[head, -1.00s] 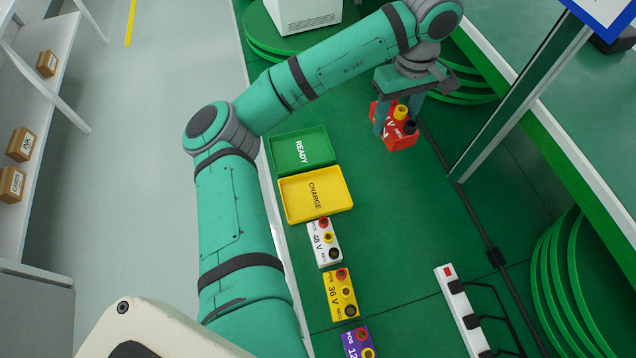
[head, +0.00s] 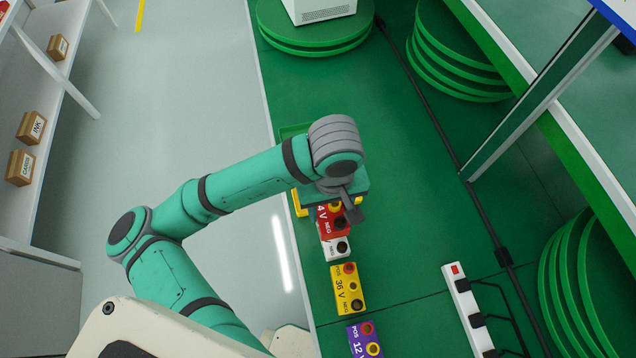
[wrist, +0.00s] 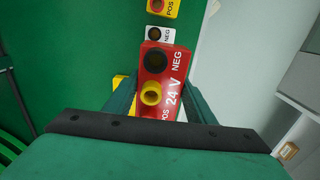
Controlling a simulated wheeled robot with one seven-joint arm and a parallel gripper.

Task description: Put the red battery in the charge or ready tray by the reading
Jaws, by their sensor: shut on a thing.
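The red battery (head: 329,225) is marked 24 V and has a yellow and a black terminal. My gripper (wrist: 157,95) is shut on it; both fingers flank it in the wrist view, where the red battery (wrist: 152,72) shows its NEG and POS labels. In the head view the arm holds it over the tray area. The yellow charge tray (head: 299,203) shows only an edge, mostly hidden under my gripper. The green ready tray (head: 290,131) shows a corner behind my arm. Whether the battery touches a tray cannot be told.
A yellow 36 V battery (head: 347,289) and a purple battery (head: 364,341) line up nearer. A power strip (head: 468,310) and green round stacks (head: 585,285) are at right. The middle green surface is clear.

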